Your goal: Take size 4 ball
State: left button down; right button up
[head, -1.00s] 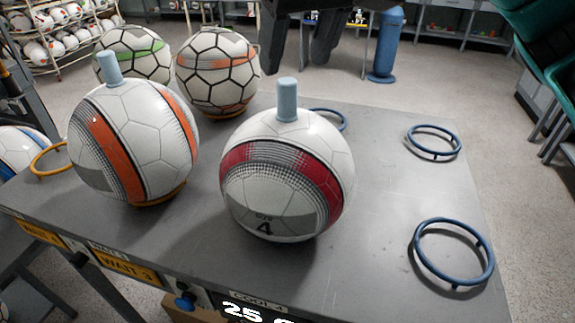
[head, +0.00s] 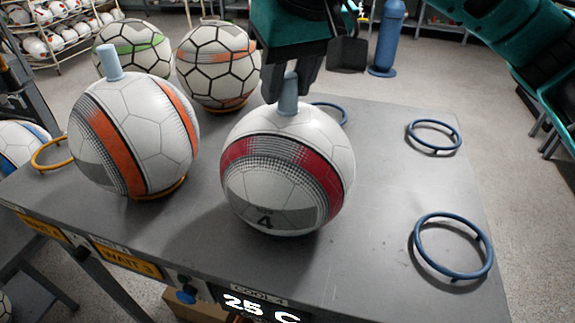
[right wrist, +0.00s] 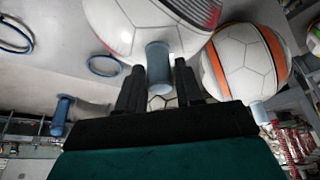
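The size 4 ball (head: 287,178), white with a red band and a printed "4", sits on the grey table and has a light blue peg (head: 289,97) upright on top. My right gripper (head: 291,84) is above the ball with its fingers around the upper part of the peg. In the right wrist view the peg (right wrist: 159,62) stands between the two open fingertips (right wrist: 160,75), with no clear grip on it. The ball (right wrist: 140,25) shows there too, cut off by the top edge. My left gripper is not in view.
An orange-banded ball (head: 135,135) with its own peg stands close on the left. Two more balls, one orange-marked (head: 217,66) and one green-marked (head: 132,48), are behind. Empty blue rings (head: 453,247) (head: 433,136) lie at the right. The table (head: 385,190) between is clear.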

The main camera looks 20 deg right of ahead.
grip_shut()
jog(key=shift+r, duration=0.1)
dwell(0.9)
